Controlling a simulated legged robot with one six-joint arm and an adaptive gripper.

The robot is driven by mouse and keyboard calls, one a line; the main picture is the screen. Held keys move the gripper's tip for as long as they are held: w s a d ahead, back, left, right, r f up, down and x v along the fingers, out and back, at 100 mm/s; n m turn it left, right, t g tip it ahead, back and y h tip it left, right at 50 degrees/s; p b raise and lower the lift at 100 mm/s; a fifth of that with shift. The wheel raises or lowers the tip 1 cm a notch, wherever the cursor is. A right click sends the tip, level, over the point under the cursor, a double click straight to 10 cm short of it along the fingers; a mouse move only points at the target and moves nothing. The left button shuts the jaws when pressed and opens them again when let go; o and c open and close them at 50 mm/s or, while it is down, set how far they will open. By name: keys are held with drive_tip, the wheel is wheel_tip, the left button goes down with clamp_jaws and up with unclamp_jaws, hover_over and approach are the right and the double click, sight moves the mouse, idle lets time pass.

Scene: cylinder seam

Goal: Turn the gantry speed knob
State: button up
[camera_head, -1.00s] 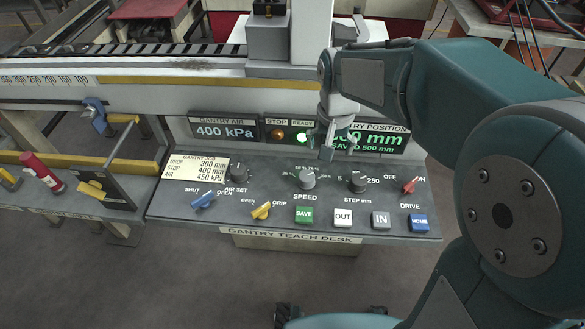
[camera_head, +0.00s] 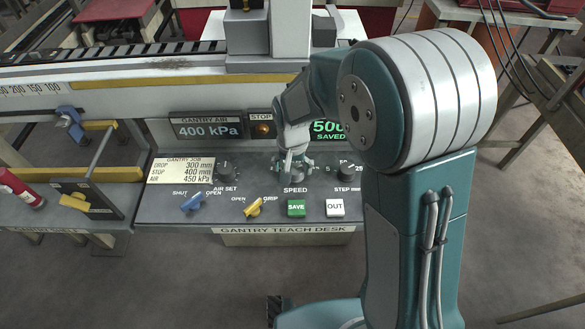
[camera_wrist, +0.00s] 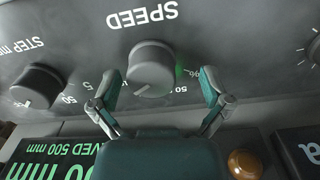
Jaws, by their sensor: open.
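The grey speed knob (camera_wrist: 152,68) stands on the desk panel beside the SPEED label, which appears upside down in the wrist view. A pale pointer mark shows on its rim, near a 50 on the scale. My gripper (camera_wrist: 160,84) is open, with one finger on each side of the knob. Gaps show between the fingers and the knob, so I see no contact. In the head view my gripper (camera_head: 293,166) is over the SPEED position and mostly hides the knob.
The step knob (camera_head: 347,171) is close on the right and the air set knob (camera_head: 226,168) is to the left. Blue (camera_head: 192,204) and yellow (camera_head: 254,207) levers, a green SAVE button (camera_head: 296,208) and a white OUT button (camera_head: 335,207) line the front. My arm covers the desk's right side.

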drive_tip(key=shift+d+f, duration=0.15)
drive_tip(key=shift+d, duration=0.4)
drive_tip(key=shift+c, duration=0.7)
drive_tip(key=c, duration=1)
drive_tip(key=shift+a, duration=0.2)
drive_tip(key=shift+c, duration=0.2)
